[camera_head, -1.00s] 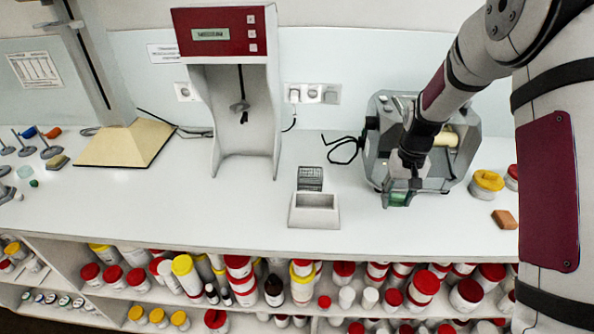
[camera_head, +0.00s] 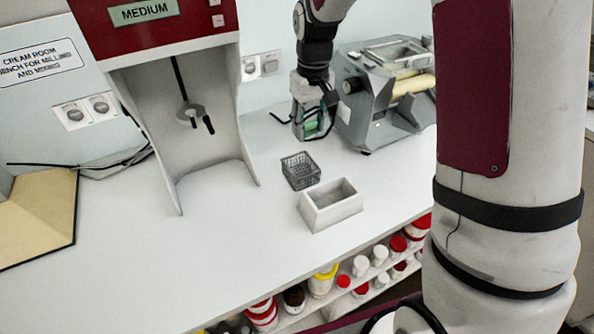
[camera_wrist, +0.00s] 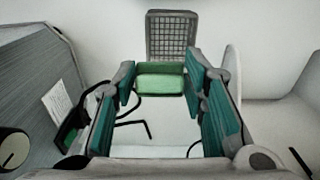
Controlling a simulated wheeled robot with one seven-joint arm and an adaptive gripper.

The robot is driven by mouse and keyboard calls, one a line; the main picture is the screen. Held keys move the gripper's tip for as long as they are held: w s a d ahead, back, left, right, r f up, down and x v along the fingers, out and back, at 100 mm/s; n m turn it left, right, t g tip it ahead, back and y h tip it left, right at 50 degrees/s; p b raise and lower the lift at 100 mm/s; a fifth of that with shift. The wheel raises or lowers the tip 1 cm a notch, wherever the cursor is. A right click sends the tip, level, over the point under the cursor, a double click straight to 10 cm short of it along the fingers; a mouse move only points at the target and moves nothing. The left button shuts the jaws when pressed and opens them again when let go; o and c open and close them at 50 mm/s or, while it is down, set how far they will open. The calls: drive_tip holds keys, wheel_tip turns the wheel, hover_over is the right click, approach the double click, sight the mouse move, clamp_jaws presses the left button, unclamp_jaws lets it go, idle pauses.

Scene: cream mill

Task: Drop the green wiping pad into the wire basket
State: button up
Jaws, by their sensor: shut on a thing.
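My gripper (camera_head: 314,124) is shut on the green wiping pad (camera_head: 311,127) and holds it above the bench. In the wrist view the green pad (camera_wrist: 160,82) sits between the two teal-lined fingers of my gripper (camera_wrist: 160,84). The dark wire basket (camera_head: 301,171) stands on the bench, below and slightly left of my gripper in the head view. It looks empty. In the wrist view the wire basket (camera_wrist: 172,38) lies beyond the pad, at the top of the picture. The pad is apart from the basket.
A white open box (camera_head: 331,205) stands right in front of the basket. A grey roller mill (camera_head: 385,92) is to the right of my gripper. A tall mixer with a red head (camera_head: 150,30) stands to the left. The bench (camera_head: 120,240) is clear at the front left.

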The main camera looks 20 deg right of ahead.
drive_tip(key=shift+f+b, duration=0.9)
drive_tip(key=shift+f, duration=1.85)
drive_tip(key=o, duration=1.2)
drive_tip(key=shift+c, duration=0.2)
drive_tip(key=r, duration=1.2)
drive_tip(key=shift+s, duration=0.2)
drive_tip(key=s+r+t, duration=0.2)
drive_tip(key=s+r, duration=0.7)
drive_tip(key=s, duration=0.2)
drive_tip(key=s+m+t, duration=0.2)
drive_tip(key=s+t, duration=0.1)
drive_tip(key=s, duration=1.1)
drive_tip(key=shift+s+r, duration=0.15)
drive_tip(key=shift+s, duration=0.05)
